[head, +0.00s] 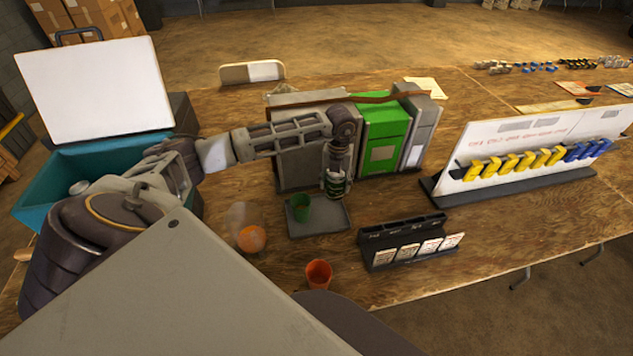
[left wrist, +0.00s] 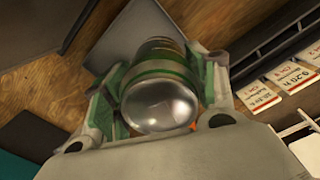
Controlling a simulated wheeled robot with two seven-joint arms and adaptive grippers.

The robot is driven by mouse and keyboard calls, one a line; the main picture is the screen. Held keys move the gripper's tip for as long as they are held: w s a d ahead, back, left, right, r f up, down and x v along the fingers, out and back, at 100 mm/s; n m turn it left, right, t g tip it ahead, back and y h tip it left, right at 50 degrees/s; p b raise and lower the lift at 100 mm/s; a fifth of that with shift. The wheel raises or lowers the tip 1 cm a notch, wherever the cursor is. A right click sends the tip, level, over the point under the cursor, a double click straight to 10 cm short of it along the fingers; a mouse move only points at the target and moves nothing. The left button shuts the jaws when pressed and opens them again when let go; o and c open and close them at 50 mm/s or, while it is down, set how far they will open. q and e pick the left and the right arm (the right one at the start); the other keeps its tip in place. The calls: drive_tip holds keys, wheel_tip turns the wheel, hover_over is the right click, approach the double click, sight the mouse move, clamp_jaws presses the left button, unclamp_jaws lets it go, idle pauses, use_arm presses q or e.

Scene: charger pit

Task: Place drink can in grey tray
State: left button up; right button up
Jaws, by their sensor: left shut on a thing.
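The drink can (head: 335,188), dark with a green band, is in my left gripper (head: 337,174). The left wrist view shows its round silver end and green side (left wrist: 160,100) between the two fingers (left wrist: 160,92). The gripper is shut on it and points down over the back right part of the grey tray (head: 322,222). Part of the tray shows behind the can in the left wrist view (left wrist: 138,35). I cannot tell whether the can touches the tray. My right gripper is out of view.
A clear cup with an orange ball (head: 250,238) and an orange cup (head: 319,274) stand at the left and front. A teal bin (head: 45,190) is far left.

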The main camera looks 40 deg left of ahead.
use_arm(q)
drive_tip(key=shift+a+n, duration=0.3)
drive_tip(key=shift+n, duration=0.5)
drive_tip(key=shift+a+n, duration=0.3)
drive_tip(key=shift+n, duration=0.5)
drive_tip(key=shift+w, duration=0.1)
drive_tip(key=shift+f, duration=0.15)
